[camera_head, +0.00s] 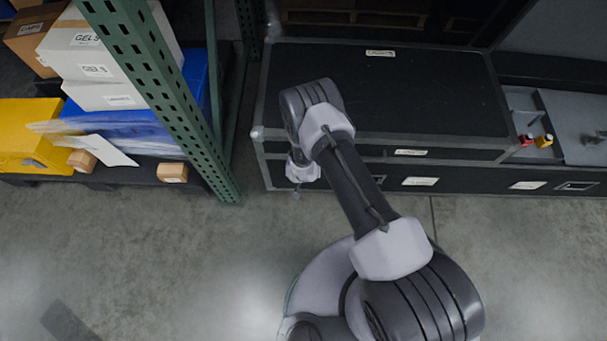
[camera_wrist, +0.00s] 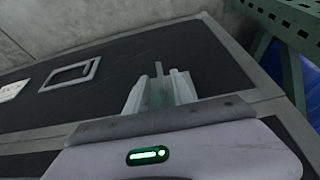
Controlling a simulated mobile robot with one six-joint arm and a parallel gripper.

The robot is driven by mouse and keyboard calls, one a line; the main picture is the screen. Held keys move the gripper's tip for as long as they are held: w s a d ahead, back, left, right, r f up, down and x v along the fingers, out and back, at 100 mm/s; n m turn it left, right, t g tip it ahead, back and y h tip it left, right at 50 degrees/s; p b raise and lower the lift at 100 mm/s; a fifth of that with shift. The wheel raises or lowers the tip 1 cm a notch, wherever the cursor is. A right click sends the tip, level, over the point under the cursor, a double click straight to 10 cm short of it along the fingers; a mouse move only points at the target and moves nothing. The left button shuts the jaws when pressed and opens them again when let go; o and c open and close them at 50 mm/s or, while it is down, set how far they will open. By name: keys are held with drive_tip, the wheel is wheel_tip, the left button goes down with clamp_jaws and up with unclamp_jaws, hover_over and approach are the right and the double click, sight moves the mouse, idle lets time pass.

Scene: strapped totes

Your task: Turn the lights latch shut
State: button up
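A wide black case (camera_head: 390,90) with metal edging stands behind my arm, with a pale label on its lid and another on its front. My gripper (camera_head: 296,188) is low at the case's front left corner. In the wrist view its two pale fingers (camera_wrist: 160,90) stand apart, in front of a black panel (camera_wrist: 215,65). A thin grey upright piece (camera_wrist: 158,69) shows between the fingertips; I cannot tell whether it is the lights latch or whether the fingers touch it.
A green shelf post (camera_head: 165,95) stands close left of my gripper, with boxes (camera_head: 95,55) and a yellow bin (camera_head: 30,135) beyond it. A recessed handle (camera_wrist: 72,75) is on the panel. An open case (camera_head: 555,120) stands at the right. The floor in front is clear.

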drive_tip(key=shift+b+x, duration=0.3)
drive_tip(key=shift+x, duration=0.7)
drive_tip(key=shift+w+r, duration=0.1)
clamp_jaws()
